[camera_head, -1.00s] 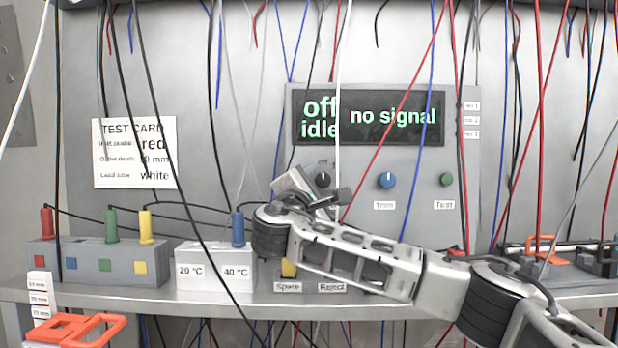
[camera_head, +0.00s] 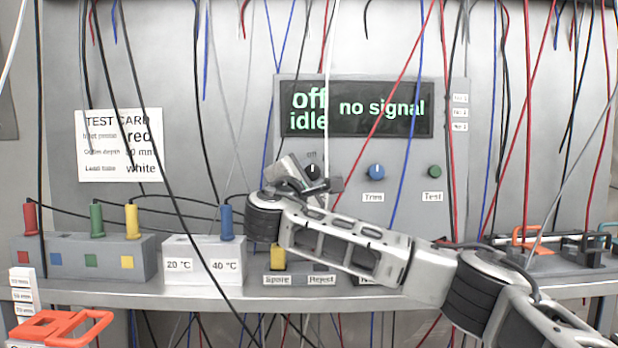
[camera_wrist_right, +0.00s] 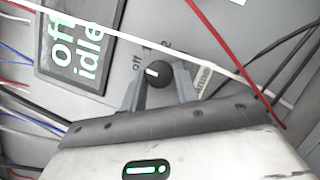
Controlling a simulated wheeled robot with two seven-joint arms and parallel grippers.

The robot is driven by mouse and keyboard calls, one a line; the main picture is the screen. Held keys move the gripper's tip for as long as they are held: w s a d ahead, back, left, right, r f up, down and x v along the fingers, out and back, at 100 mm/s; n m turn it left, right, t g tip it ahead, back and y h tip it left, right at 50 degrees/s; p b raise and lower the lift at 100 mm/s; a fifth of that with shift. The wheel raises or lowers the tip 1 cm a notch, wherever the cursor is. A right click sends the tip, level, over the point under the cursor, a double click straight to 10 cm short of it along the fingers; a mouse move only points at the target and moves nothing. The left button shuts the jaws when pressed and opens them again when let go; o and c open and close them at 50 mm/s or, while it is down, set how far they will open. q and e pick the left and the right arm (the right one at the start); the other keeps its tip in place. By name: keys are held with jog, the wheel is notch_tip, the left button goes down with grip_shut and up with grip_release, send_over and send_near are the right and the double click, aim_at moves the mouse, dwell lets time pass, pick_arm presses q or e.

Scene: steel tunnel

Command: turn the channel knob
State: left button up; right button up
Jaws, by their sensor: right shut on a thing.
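The channel knob (camera_head: 313,171) is a small black knob with a white pointer mark, on the grey panel below the display. In the wrist view the knob (camera_wrist_right: 155,74) sits between the two grey fingers, its pointer toward the "off" label. My right gripper (camera_head: 314,184) is shut on the knob; the wrist view shows its fingers (camera_wrist_right: 157,88) on either side. The fingers and wrist hide part of the panel around the knob. The dark display (camera_head: 357,108) reads "off idle" and "no signal" in green. My left gripper is not in view.
A blue Trim knob (camera_head: 377,172) and a green Test button (camera_head: 435,172) are right of the channel knob. Many wires hang in front of the panel, and a white one (camera_head: 328,100) passes close to my gripper. Coloured probes (camera_head: 131,221) stand in blocks at left.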

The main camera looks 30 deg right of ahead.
jog(key=m+g+b, duration=0.1)
jog(key=m, duration=0.1)
jog(key=shift+a+f+m+b, duration=0.1)
jog(key=shift+f+m+b, duration=0.05)
jog(key=shift+m+b, duration=0.25)
jog(key=m, duration=0.1)
jog(key=m+g+y, duration=0.1)
jog(key=m, duration=0.1)
jog(key=m+b, duration=0.1)
jog(key=shift+r+g, duration=0.3)
jog(key=shift+m, duration=0.4)
jog(key=o, duration=1)
